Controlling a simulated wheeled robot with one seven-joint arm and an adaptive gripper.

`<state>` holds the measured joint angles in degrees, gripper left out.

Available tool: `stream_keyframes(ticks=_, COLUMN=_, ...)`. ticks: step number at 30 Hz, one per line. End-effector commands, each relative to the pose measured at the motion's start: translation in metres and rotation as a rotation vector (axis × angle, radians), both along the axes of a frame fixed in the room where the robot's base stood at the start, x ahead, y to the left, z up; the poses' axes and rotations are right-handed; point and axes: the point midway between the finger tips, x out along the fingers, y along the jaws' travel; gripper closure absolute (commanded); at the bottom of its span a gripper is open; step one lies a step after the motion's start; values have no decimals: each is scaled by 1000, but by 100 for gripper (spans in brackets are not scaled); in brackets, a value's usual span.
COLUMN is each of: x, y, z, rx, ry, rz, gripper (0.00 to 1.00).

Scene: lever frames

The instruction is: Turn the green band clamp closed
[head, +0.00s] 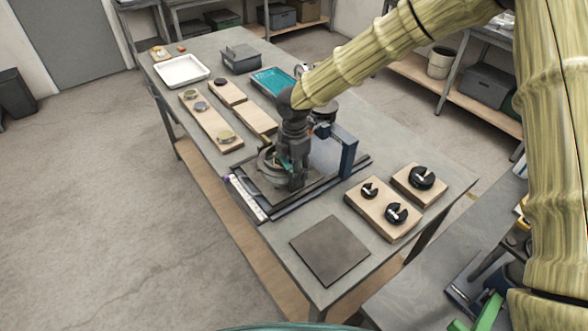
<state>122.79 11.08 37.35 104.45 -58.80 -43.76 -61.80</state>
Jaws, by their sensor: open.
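My gripper (292,182) points down over a dark fixture with a flat base (252,197) and a blue upright post (346,156), at the middle of the long grey table. My gripper is open. A round grey part (266,164) of the fixture shows just left of my gripper. A small green patch (284,160) shows beside the fingers and may be the green band clamp. Most of it is hidden behind my gripper, so its position and any contact with the fingers cannot be told.
A dark square mat (329,249) lies at the table's near end. Wooden boards with black round parts (383,208) lie to the right. Boards with small round pieces (210,119), a white tray (181,70), a teal tray (272,81) and a grey box (241,58) stand farther back.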

Motion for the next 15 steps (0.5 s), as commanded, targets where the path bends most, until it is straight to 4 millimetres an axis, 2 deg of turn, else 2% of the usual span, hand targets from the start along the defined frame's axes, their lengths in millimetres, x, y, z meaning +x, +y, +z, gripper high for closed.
stream_keyframes(ticks=4, x=-6, y=-4, z=-5, rx=-9, ry=14, rz=-1, gripper=77)
stream_keyframes(ticks=5, x=-6, y=-4, z=-5, rx=-9, ry=14, rz=-1, gripper=60)
stream_keyframes(ticks=7, x=-6, y=-4, z=-5, rx=-10, ry=15, rz=-1, gripper=73)
stream_keyframes(ticks=9, x=-6, y=-3, z=-5, rx=-10, ry=15, rz=0, gripper=79)
stream_keyframes(ticks=15, x=-8, y=-3, z=-5, rx=-11, ry=17, rz=1, gripper=82)
